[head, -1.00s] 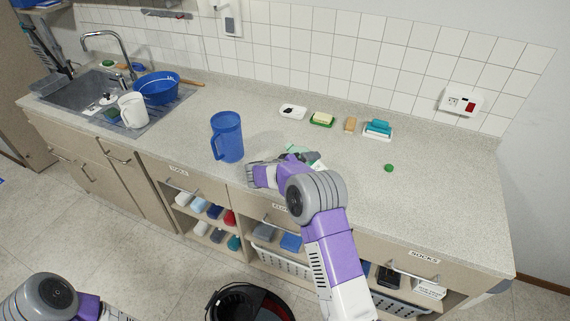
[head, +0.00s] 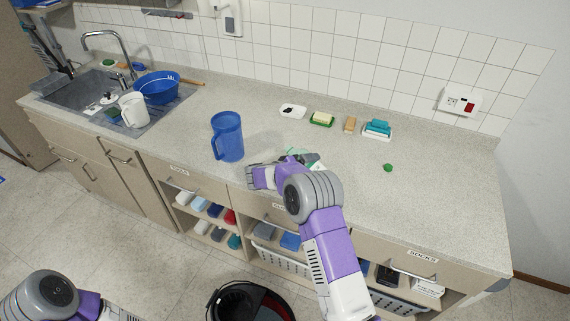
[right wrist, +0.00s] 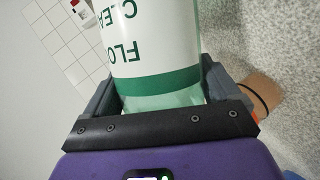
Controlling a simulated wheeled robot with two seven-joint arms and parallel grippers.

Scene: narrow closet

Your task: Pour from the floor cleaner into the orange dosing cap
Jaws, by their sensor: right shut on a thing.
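The floor cleaner is a pale green bottle with a white label and a dark green band, and fills the middle of the right wrist view (right wrist: 155,60). My right gripper (right wrist: 160,95) is shut on it, one finger on each side. In the head view the bottle (head: 298,152) is mostly hidden by my right gripper (head: 306,158) and arm, over the counter right of the blue jug. An orange-brown object (right wrist: 262,90) shows partly behind the right finger; I cannot tell whether it is the dosing cap. My left gripper is out of view.
A blue jug (head: 227,137) stands left of my right gripper. A small green cap (head: 388,168) lies to the right. Soap dishes and sponges (head: 378,129) line the back. The counter (head: 440,190) at right is clear. A sink (head: 85,92) is far left.

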